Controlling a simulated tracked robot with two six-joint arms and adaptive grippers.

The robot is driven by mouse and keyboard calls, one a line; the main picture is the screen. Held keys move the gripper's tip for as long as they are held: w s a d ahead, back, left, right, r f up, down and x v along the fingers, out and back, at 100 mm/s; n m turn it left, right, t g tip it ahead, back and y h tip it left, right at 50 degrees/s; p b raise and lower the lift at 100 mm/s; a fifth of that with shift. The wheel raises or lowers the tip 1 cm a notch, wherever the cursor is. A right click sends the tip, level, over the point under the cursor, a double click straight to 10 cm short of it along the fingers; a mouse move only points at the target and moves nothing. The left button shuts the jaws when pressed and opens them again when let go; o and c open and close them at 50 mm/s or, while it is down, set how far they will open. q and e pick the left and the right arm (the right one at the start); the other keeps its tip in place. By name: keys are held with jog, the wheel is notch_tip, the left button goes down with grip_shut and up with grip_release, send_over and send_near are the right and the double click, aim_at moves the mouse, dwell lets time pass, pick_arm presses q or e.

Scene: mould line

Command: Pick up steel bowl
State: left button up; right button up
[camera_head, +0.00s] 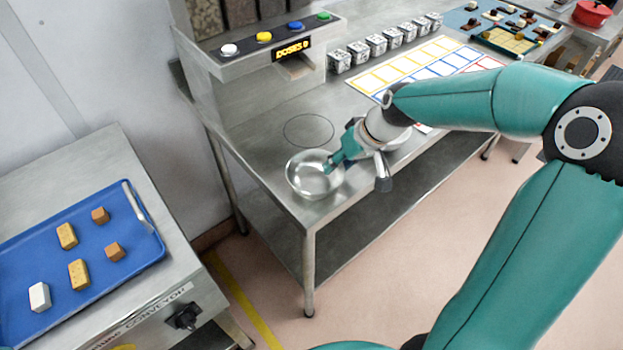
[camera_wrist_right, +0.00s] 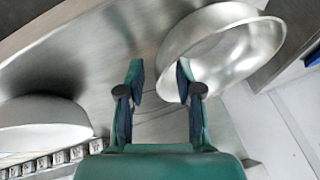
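The steel bowl (camera_head: 309,181) stands upright near the front corner of the steel table. It also shows in the right wrist view (camera_wrist_right: 235,60), at the upper right. My right gripper (camera_head: 333,163) is at the right side of the bowl's rim. In the right wrist view its two fingers (camera_wrist_right: 159,75) are apart. The right-hand finger overlaps the bowl's mouth, and the near rim shows between the fingers. I cannot tell whether either finger touches the bowl. My left gripper is not in view.
A second pale bowl (camera_wrist_right: 40,125) is at the left in the wrist view. A dispenser with coloured buttons (camera_head: 264,37) stands behind, beside a circle marked on the table (camera_head: 262,137). Several metal cubes (camera_head: 376,45) line the back. A blue tray (camera_head: 95,292) with blocks lies at left.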

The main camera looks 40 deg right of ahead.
grip_shut()
dwell(0.5)
